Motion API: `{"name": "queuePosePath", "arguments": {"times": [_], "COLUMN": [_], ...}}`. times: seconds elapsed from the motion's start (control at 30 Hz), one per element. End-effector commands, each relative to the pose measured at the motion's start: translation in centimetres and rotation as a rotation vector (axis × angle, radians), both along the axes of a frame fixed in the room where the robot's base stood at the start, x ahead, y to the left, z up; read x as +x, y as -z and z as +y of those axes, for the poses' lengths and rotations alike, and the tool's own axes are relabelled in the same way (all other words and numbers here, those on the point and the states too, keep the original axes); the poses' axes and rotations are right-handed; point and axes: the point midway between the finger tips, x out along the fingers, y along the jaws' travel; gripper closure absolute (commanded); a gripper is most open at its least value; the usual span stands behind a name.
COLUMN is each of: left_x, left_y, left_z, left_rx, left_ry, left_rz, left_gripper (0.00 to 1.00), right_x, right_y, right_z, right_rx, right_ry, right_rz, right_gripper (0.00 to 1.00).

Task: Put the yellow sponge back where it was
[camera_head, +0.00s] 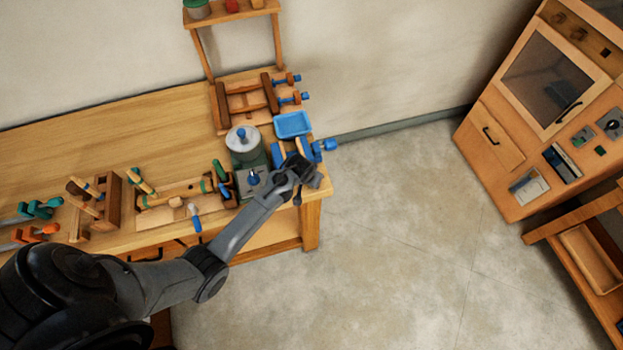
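I see no yellow sponge in the head view. My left arm reaches in from the lower left, and its gripper (304,172) is over the front right corner of the wooden workbench (110,125). The gripper is beside a blue clamp or vise (318,150) and overlaps it in the picture. The fingers are small and dark, so I cannot tell whether they are open, shut or holding something. My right gripper is not in view.
A blue tray (292,124) and a grey-green machine (243,140) stand near the gripper. Wooden clamps (247,98) and hand tools (100,200) crowd the bench. A wooden cabinet (505,150) stands at the right. The floor (400,220) between is clear.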

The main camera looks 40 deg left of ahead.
Motion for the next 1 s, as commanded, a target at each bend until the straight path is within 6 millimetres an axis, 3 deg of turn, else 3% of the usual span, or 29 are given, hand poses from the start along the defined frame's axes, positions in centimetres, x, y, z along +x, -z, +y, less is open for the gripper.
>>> {"name": "queuePosePath", "arguments": {"times": [0.37,0.4,0.57,1.0], "left_x": [0.01,0.01,0.0,-0.17], "left_y": [0.34,0.34,0.32,-0.6], "left_z": [0.02,0.01,0.02,-0.05], "left_rx": [0.0,0.0,0.0,0.0], "left_ry": [0.0,0.0,0.0,0.0], "left_rz": [0.001,0.0,0.001,-0.001], "left_gripper": [0.93,0.62,0.39,0.39], "right_x": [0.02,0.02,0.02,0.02], "right_y": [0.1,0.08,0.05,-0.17], "right_z": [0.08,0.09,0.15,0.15], "right_rx": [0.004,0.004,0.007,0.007], "right_ry": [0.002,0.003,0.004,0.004], "right_rz": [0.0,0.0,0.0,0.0], "right_gripper": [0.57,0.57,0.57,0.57]}}
